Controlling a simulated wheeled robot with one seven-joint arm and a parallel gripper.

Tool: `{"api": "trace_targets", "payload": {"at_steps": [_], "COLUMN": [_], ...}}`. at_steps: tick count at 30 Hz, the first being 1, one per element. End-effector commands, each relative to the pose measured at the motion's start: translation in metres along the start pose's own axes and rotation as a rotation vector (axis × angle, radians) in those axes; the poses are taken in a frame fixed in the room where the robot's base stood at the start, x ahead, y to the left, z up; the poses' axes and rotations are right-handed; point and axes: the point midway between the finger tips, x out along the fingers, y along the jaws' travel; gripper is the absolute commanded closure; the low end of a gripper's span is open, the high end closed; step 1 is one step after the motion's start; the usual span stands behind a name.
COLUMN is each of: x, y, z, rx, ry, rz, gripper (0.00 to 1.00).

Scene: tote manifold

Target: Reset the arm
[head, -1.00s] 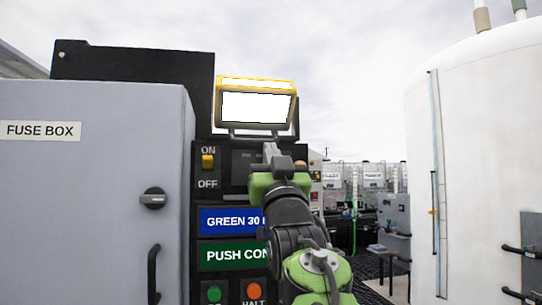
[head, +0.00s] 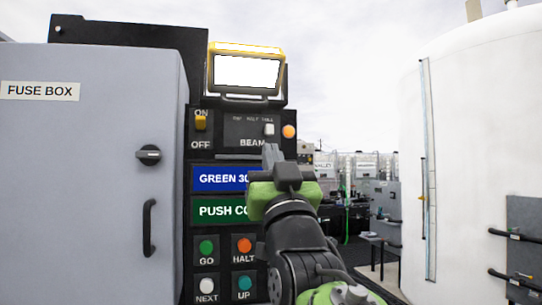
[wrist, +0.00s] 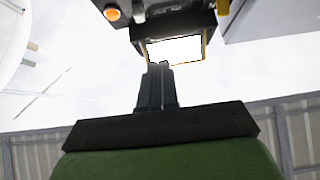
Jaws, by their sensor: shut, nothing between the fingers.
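My green and black arm reaches up in front of the control panel in the head view. My gripper (head: 271,155) is shut and empty, its fingers pointing up just below the BEAM switch (head: 269,129). In the wrist view, my gripper's fingers (wrist: 157,72) are together, with the bright lamp (wrist: 175,50) beyond them. The arm covers the right ends of the blue sign (head: 218,179) and the green sign (head: 219,210). Whether the fingers touch the panel cannot be told.
The grey fuse box (head: 95,190) with a handle (head: 149,228) stands at the left. The panel has an ON/OFF switch (head: 201,123), an orange light (head: 289,131) and a green GO button (head: 206,247). A white tank (head: 480,150) stands at the right.

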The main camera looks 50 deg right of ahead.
Motion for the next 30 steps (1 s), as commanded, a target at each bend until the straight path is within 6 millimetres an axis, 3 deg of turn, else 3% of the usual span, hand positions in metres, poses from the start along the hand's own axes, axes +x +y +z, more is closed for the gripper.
{"api": "trace_targets", "payload": {"at_steps": [12,14,17,20,23,24,27,30], "x": [0.0,-0.004,-0.029,-0.086,-0.16,-0.193,-0.278,-0.353], "y": [-0.002,-0.011,-0.045,-0.092,-0.127,-0.138,-0.15,-0.145], "z": [0.002,0.014,0.056,0.103,0.137,0.146,0.161,0.165], "rx": [0.005,0.027,0.092,0.137,0.139,0.127,0.071,-0.01], "ry": [-0.013,-0.079,-0.324,-0.638,-0.93,-1.043,-1.315,-1.542], "rz": [-0.004,-0.027,-0.114,-0.242,-0.365,-0.414,-0.525,-0.605], "gripper": [1.0,1.0,1.0,1.0,1.0,1.0,1.0,1.0]}}
